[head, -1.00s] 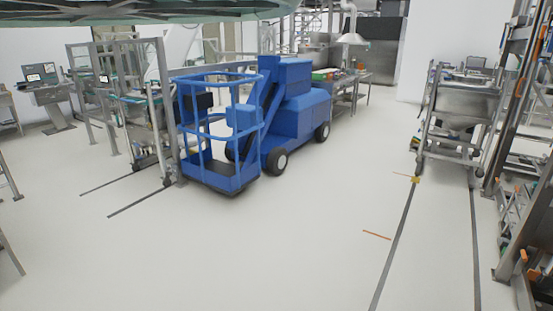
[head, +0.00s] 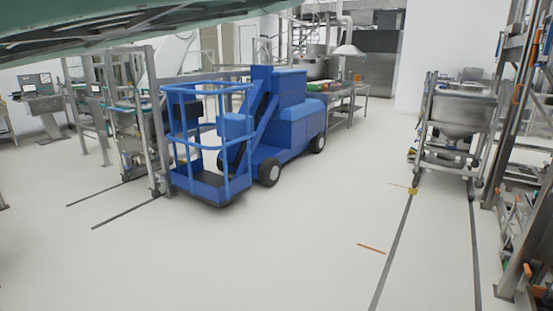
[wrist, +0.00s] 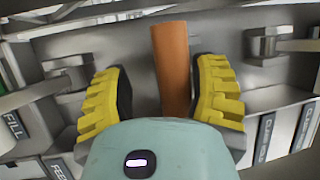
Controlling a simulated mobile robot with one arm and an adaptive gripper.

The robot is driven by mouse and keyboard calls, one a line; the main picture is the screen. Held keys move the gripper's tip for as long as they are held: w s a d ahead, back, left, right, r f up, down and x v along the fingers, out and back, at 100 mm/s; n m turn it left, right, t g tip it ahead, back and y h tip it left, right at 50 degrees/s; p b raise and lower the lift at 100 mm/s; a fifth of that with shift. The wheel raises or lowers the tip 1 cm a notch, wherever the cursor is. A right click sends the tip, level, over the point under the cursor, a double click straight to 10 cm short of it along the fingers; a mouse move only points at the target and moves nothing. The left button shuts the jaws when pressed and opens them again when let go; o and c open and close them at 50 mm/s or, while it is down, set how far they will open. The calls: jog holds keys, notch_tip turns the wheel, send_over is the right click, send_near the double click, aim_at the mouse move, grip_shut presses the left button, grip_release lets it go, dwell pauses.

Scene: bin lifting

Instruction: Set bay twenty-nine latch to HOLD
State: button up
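In the wrist view an orange bar-shaped handle (wrist: 171,65) stands upright in the picture in front of grey metal. My gripper (wrist: 161,75) has its two yellow ribbed fingers spread on either side of this handle. A gap shows between the left finger and the handle; the right finger looks close to it, and contact cannot be told. Dark label plates read FILL (wrist: 14,124) at the left, what looks like FEED (wrist: 60,170) at lower left, and partly readable ones (wrist: 264,136) at the right. No HOLD label or bay number is readable.
Grey brackets (wrist: 268,45) flank the handle. In the head view a blue lift vehicle (head: 285,125) stands at centre left. A steel hopper on a frame (head: 460,115) stands at the right, near a tall rack (head: 512,190) with orange parts. The floor between is open.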

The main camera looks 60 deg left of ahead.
jog(key=shift+s+a+r+p, duration=0.15)
jog(key=shift+a+p, duration=0.25)
jog(key=shift+p, duration=0.15)
jog(key=f+v, duration=0.1)
jog(key=v, duration=1.4)
jog(key=w+a+r+n+t+y+p, duration=0.2)
jog(key=a+r+n+p, duration=0.3)
jog(key=r, duration=0.5)
jog(key=w+a+r+n+t+y+p, duration=0.3)
jog(key=w+a+r+n+t+p, duration=0.2)
jog(key=r, duration=0.5)
jog(key=w+a+r+n+t+y+p, duration=0.3)
jog(key=a+r+p, duration=0.3)
jog(key=r, duration=0.3)
jog(key=shift+w+a+r+n+t+p, duration=0.4)
jog(key=shift+w+a+n+t, duration=0.3)
jog(key=shift+n, duration=0.2)
